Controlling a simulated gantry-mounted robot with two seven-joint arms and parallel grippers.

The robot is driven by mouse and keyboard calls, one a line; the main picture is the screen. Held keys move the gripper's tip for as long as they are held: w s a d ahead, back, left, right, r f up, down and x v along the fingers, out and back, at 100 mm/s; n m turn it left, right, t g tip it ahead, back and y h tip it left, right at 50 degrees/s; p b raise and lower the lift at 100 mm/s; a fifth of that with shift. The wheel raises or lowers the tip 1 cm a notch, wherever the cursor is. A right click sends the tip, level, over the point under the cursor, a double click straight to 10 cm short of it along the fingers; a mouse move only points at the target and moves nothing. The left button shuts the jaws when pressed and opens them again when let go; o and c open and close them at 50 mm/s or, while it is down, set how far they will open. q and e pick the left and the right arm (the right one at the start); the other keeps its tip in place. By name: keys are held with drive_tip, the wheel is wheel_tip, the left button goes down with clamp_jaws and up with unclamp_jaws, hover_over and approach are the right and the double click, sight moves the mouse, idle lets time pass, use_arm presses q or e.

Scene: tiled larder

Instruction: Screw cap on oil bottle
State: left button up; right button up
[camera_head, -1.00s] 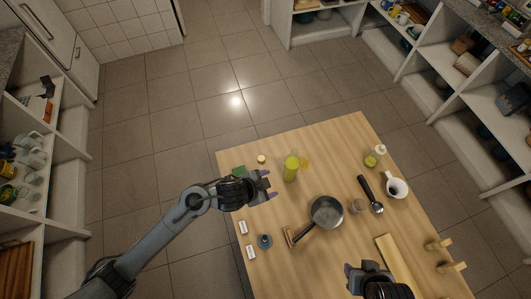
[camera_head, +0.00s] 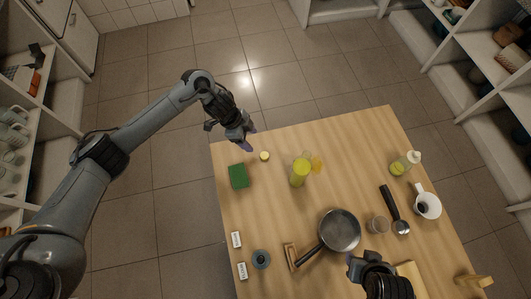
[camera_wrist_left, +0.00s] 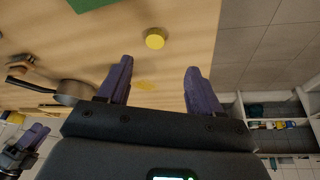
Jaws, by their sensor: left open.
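A small yellow cap (camera_head: 264,156) lies on the table near its far left corner; it also shows in the left wrist view (camera_wrist_left: 155,39). A yellow-green bottle (camera_head: 300,173), seemingly the oil bottle, stands right of the cap. I cannot make out its neck. My left gripper (camera_head: 245,143) is open and empty, above the table's far left edge, just left of and beyond the cap. In the left wrist view, the cap shows ahead, between the lines of the spread fingers (camera_wrist_left: 158,84). My right gripper (camera_head: 364,262) is at the near side by the pan; its jaw state is unclear.
A green block (camera_head: 238,176) lies left of the cap. A second bottle with a pale top (camera_head: 406,163), a white jug (camera_head: 428,205), a glass (camera_head: 377,225), a dark-handled tool (camera_head: 394,210) and a pan (camera_head: 340,230) occupy the right and middle. A yellow patch (camera_head: 317,164) shows beside the yellow-green bottle.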

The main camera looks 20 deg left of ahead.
use_arm(q)
drive_tip(key=b, duration=0.1)
approach(264, 155)
drive_tip(key=shift+w+d+f, duration=0.1)
drive_tip(key=shift+w+f, duration=0.1)
drive_tip(key=shift+f, duration=0.55)
drive_tip(key=shift+w+d+f, duration=0.15)
drive_tip(key=shift+w+f, duration=0.1)
drive_tip(key=shift+f, duration=0.5)
drive_tip(key=shift+s+d+b+x, duration=0.1)
drive_tip(key=shift+b+x, duration=0.05)
drive_tip(key=shift+x, duration=0.7)
drive_tip(key=shift+s+d+b+x, duration=0.1)
drive_tip(key=shift+s+b+x, duration=0.05)
drive_tip(key=shift+x, duration=0.75)
drive_tip(key=shift+s+d+b+x, duration=0.1)
drive_tip(key=shift+b+x, duration=0.05)
drive_tip(key=shift+x, duration=0.7)
drive_tip(key=shift+r, duration=0.1)
drive_tip(key=shift+c, duration=0.5)
drive_tip(key=c, duration=1)
